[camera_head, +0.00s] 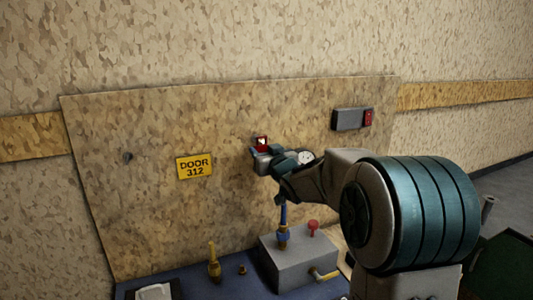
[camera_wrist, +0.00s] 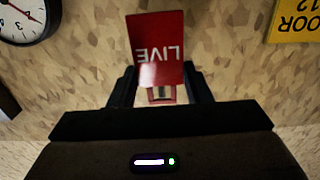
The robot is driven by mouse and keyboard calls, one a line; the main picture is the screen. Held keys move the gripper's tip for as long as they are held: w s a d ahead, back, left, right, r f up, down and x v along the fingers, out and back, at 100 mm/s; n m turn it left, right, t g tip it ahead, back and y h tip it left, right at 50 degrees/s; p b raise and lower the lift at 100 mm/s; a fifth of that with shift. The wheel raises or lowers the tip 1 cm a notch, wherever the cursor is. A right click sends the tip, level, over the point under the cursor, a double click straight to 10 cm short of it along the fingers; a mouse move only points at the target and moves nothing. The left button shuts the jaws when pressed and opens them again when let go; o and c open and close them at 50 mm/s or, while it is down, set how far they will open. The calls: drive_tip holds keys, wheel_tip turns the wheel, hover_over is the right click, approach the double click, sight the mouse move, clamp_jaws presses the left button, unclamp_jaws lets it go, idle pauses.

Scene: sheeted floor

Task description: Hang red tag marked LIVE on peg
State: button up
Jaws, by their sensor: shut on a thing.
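The red tag (camera_wrist: 157,22) shows upside-down LIVE lettering in the wrist view. My gripper (camera_wrist: 159,82) is shut on the tag near its end, with a dark finger on each side. In the head view the tag (camera_head: 261,141) is a small red patch at my gripper (camera_head: 262,154), in front of the tan board. A small dark peg-like knob (camera_head: 128,157) sticks out of the board further left, beyond the door sign. The tag is apart from it. The knob is not seen in the wrist view.
A yellow DOOR 312 sign (camera_head: 195,167) lies between knob and gripper. A round clock (camera_head: 305,157) is partly behind my arm. A switch box (camera_head: 351,119) is at upper right. Below, a blue bench (camera_head: 205,284) holds a grey box (camera_head: 287,268) and brass parts.

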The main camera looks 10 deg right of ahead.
drive_tip(key=shift+w+a, duration=0.15)
drive_tip(key=shift+w, duration=0.45)
drive_tip(key=shift+w+a+f+b, duration=0.1)
drive_tip(key=shift+w+f+b, duration=0.45)
drive_tip(key=shift+b, duration=0.1)
drive_tip(key=shift+r, duration=0.1)
drive_tip(key=o, duration=1.2)
drive_tip(key=shift+c, duration=0.2)
drive_tip(key=shift+s, duration=0.1)
